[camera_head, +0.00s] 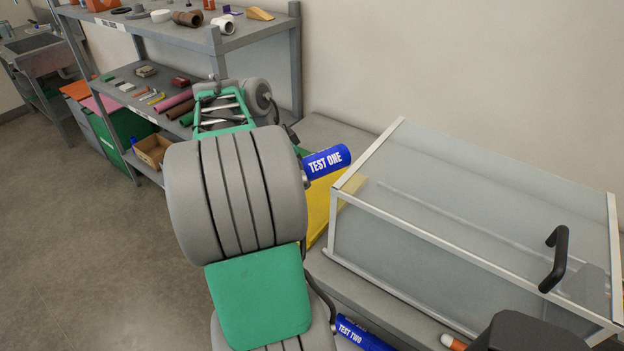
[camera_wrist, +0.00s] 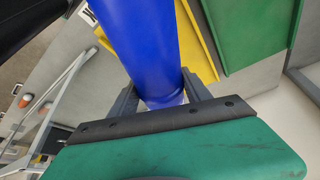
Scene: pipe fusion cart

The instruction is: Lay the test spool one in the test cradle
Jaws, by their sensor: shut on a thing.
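Test spool one (camera_head: 327,161), a blue cylinder lettered TEST ONE, sticks out to the right of my arm in the head view, above the bench. In the wrist view the blue spool (camera_wrist: 148,45) runs between the two grey fingers of my gripper (camera_wrist: 160,88), which is shut on it. My arm hides the gripper and the spool's left end in the head view. A second blue cylinder, test spool two (camera_head: 362,335), lies at the bottom of the head view. I cannot make out the test cradle in either view.
A clear box with a white frame (camera_head: 400,233) and black handle (camera_head: 556,258) stands on the bench, right of the spool. A yellow tray (camera_head: 316,213) is beneath the spool; a green panel (camera_wrist: 262,35) is beside it. A loaded grey shelf (camera_head: 250,33) stands behind.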

